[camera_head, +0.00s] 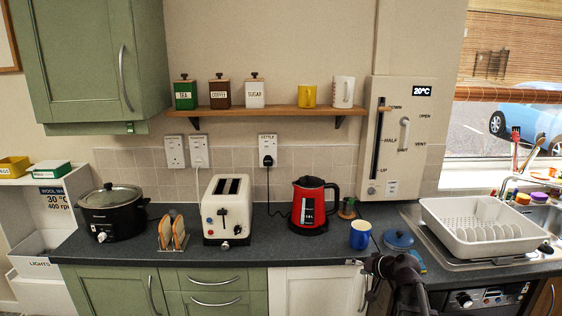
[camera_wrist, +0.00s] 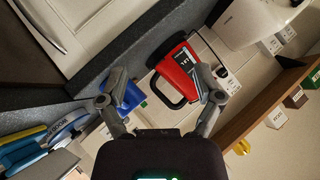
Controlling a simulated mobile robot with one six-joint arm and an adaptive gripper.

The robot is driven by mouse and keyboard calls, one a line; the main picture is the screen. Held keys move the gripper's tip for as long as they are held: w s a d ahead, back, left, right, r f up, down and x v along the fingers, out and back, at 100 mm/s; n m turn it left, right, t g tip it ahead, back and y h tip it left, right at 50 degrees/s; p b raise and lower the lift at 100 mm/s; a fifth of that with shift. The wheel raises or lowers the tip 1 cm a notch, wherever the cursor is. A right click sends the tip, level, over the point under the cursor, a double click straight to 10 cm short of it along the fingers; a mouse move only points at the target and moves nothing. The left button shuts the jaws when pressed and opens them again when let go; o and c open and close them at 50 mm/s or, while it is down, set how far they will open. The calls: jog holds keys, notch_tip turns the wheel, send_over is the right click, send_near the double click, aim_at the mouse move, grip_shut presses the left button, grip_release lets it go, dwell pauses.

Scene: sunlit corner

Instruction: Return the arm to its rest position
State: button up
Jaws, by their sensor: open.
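My gripper (camera_wrist: 162,74) is open and empty in the wrist view, with its two fingers spread wide. In the head view it shows as a dark shape (camera_head: 388,272) at the bottom right of centre, by the worktop's front edge, below the blue mug (camera_head: 360,235). The red kettle (camera_head: 308,206) stands upright on the worktop; the wrist view shows it between and beyond my fingers (camera_wrist: 179,68). The blue mug shows partly behind the left finger in the wrist view (camera_wrist: 134,97). Neither is held.
A white toaster (camera_head: 227,210), a toast rack (camera_head: 173,232) and a black slow cooker (camera_head: 112,211) stand along the worktop (camera_head: 270,246). A blue round lid (camera_head: 398,240) and a white dish rack (camera_head: 480,229) lie to the right. A wooden shelf (camera_head: 270,111) runs along the wall above.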

jog(key=s+a+f+g+h, duration=0.2)
jog(key=s+g, duration=0.1)
jog(key=s, duration=0.3)
jog(key=s+a+f+n+g+h, duration=0.1)
jog(key=s+a+f+g+h, duration=0.1)
jog(key=s, duration=0.5)
jog(key=s+a+f+n+g+h, duration=0.1)
jog(key=s+a+f+g+h, duration=0.1)
jog(key=s, duration=0.5)
notch_tip(320, 180, down, 2)
jog(key=shift+a+f+g+h, duration=0.15)
jog(key=shift+a+g+h, duration=0.25)
jog(key=shift+a+g, duration=0.4)
